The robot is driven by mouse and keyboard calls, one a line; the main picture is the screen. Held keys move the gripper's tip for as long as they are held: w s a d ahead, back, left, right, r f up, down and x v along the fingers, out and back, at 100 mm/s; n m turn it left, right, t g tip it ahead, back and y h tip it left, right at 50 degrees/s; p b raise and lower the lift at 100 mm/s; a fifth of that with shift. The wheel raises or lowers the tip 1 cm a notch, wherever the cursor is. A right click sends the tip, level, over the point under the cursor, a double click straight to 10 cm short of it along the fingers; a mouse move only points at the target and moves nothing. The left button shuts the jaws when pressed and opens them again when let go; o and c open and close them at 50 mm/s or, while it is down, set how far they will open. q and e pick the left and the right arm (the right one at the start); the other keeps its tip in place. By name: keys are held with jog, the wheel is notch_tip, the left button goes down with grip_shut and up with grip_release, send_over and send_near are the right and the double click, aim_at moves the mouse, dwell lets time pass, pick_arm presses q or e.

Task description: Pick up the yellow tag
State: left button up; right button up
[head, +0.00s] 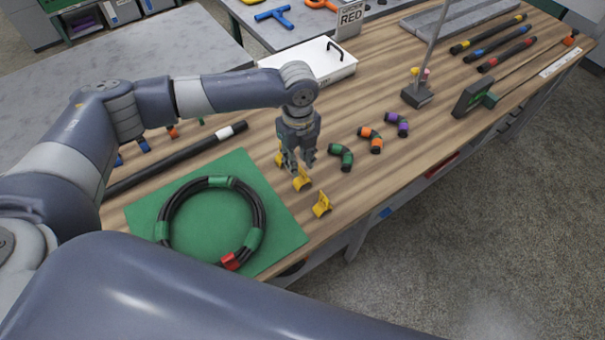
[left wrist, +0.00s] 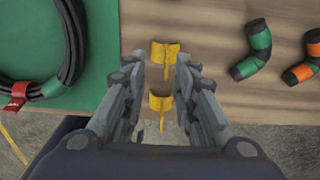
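Several small yellow tags lie in a row on the wooden bench beside the green mat. The nearest tag (head: 321,206) lies clear of my gripper. The middle tag (head: 302,184) is just below my left fingertips, and another (head: 279,160) is partly hidden behind the gripper. My left gripper (head: 298,168) points down over the row, open and empty. In the left wrist view, two tags show in the gap between the open fingers: an upper one (left wrist: 165,52) and a lower one (left wrist: 160,104). Whether the fingertips touch the bench is unclear. My right gripper is not in view.
A coiled black hose (head: 177,197) with green and red bands lies on the green mat (head: 288,229). Green (head: 341,157), orange (head: 371,139) and purple (head: 397,124) elbow pieces lie to the right. A white tray (head: 320,63) stands behind. Bare wood lies right of the tags.

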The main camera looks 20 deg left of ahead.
aim_at(302, 169)
pick_arm(q)
jog(key=shift+w+f, duration=0.15)
jog(key=shift+f, duration=0.15)
jog(key=f, duration=0.1)
jog(key=f+p, duration=0.2)
jog(key=f, duration=0.1)
jog(key=shift+w+d, duration=0.1)
jog(key=shift+d, duration=0.25)
jog(key=shift+w+f, duration=0.1)
jog(key=shift+f, duration=0.4)
grip_shut()
